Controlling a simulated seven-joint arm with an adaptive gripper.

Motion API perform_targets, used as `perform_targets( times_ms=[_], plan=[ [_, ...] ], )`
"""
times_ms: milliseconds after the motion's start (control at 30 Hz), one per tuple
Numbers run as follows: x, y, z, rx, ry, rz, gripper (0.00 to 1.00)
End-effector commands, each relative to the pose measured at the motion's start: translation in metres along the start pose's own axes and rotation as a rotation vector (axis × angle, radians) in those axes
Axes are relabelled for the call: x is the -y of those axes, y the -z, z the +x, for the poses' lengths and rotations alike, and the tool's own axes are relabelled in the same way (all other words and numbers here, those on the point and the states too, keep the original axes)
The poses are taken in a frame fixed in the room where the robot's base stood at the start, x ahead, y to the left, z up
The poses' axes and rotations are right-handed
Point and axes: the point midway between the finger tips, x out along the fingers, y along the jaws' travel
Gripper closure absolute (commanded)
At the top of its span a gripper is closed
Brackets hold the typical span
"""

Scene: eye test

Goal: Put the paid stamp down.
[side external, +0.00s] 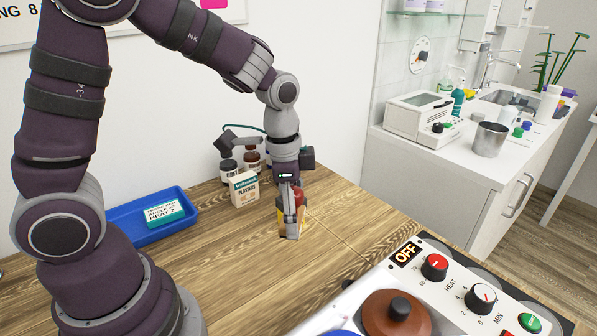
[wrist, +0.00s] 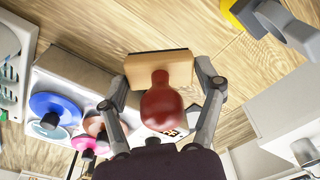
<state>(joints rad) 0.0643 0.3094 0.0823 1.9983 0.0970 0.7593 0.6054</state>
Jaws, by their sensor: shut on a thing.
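The stamp has a red rounded handle and a light wooden block with a dark edge. In the wrist view the stamp (wrist: 160,105) sits between the two fingers of my gripper (wrist: 163,82), which are shut on the ends of its wooden block. In the side view my gripper (side external: 291,222) points down over the wooden table (side external: 335,245), right of the plasters box. The stamp's red handle (side external: 299,197) shows there partly behind the fingers. Its block is mostly hidden, and I cannot tell whether it touches the table. No "paid" lettering is readable.
A plasters box (side external: 244,189) and dark bottles (side external: 228,172) stand behind my gripper. A blue tray (side external: 150,237) holding a small teal box (side external: 164,214) lies at left. A control panel (side external: 455,291) with knobs is at front right. Bare table surrounds my gripper's front and right.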

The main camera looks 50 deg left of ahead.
Motion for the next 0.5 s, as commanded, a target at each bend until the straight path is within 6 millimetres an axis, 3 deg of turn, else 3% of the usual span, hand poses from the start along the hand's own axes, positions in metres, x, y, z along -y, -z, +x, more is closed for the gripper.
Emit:
perform_targets(
  times_ms=[100, 200, 333, 500],
  plan=[
    [-0.025, -0.022, 0.027, -0.002, -0.046, 0.323, 0.68],
    [-0.042, -0.036, 0.041, -0.018, -0.07, 0.536, 0.68],
    [-0.053, -0.046, 0.049, -0.034, -0.082, 0.681, 0.68],
    [-0.055, -0.048, 0.05, -0.039, -0.083, 0.713, 0.68]
  ],
)
